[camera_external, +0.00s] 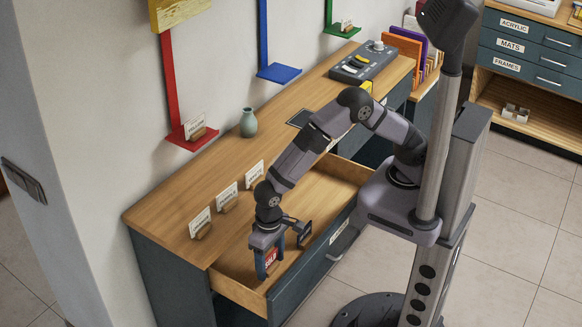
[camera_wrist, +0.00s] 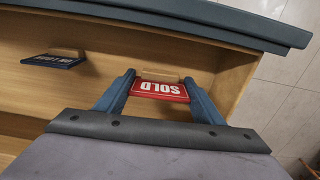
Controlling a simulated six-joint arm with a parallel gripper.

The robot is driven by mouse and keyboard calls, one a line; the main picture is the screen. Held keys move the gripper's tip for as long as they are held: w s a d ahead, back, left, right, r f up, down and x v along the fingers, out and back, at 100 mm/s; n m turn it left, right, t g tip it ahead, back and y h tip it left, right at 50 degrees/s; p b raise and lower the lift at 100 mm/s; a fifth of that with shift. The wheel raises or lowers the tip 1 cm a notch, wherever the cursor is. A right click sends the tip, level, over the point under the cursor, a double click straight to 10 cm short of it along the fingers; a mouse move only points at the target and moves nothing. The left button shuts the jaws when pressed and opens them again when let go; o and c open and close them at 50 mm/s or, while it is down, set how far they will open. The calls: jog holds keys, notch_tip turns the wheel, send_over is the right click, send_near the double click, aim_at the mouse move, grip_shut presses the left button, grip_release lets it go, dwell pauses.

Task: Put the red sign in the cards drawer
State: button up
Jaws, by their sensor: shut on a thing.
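The red sign (camera_wrist: 160,89) reads "SOLD" and has a small wooden base. My gripper (camera_wrist: 160,95) is shut on it, one finger at each side. In the external view the red sign (camera_external: 270,259) is between the fingers of my gripper (camera_external: 269,263), low inside the open drawer (camera_external: 330,190) near its front left end. I cannot tell whether the sign touches the drawer floor. A dark sign (camera_external: 305,233) on a wooden base stands in the same drawer, to the right; it shows in the wrist view too (camera_wrist: 50,62). The drawer's front label (camera_external: 340,230) is too small to read.
Several white cards on wooden holders (camera_external: 228,197) stand along the counter (camera_external: 160,207) above the drawer. A green vase (camera_external: 248,122) and a control box (camera_external: 363,62) stand further back. The drawer's middle and far end are clear.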

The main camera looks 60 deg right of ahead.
aim_at(271, 266)
jog(key=shift+f, duration=2)
jog(key=shift+f, duration=0.2)
jog(key=o, duration=1)
jog(key=shift+o, duration=0.2)
jog(key=shift+r, duration=0.1)
notch_tip(271, 266, up, 12)
jog(key=shift+r, duration=0.15)
